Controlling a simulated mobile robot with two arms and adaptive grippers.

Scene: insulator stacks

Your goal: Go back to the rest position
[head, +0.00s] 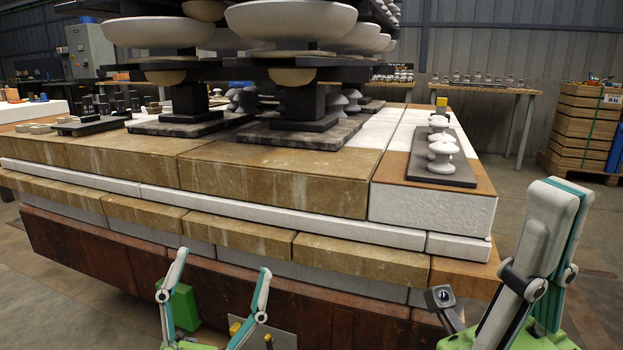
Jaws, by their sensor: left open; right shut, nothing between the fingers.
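My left gripper (223,261) is open and empty at the bottom, left of centre, in front of the dark red base of the large block platform. Its two grey and teal fingers point up, well apart. My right gripper (558,192) is at the lower right, larger in the picture and seen at an angle. Its fingers are together with nothing visible between them, to the right of the platform's corner. Insulator stacks with wide white discs (290,20) stand on dark slabs on the platform (275,180), above and behind both grippers.
A dark plate (442,172) with small white insulators lies near the platform's right corner. A work table (500,88) and stacked wooden crates (585,125) stand at the back right. A grey cabinet (90,50) is at the back left. The floor right of the platform is clear.

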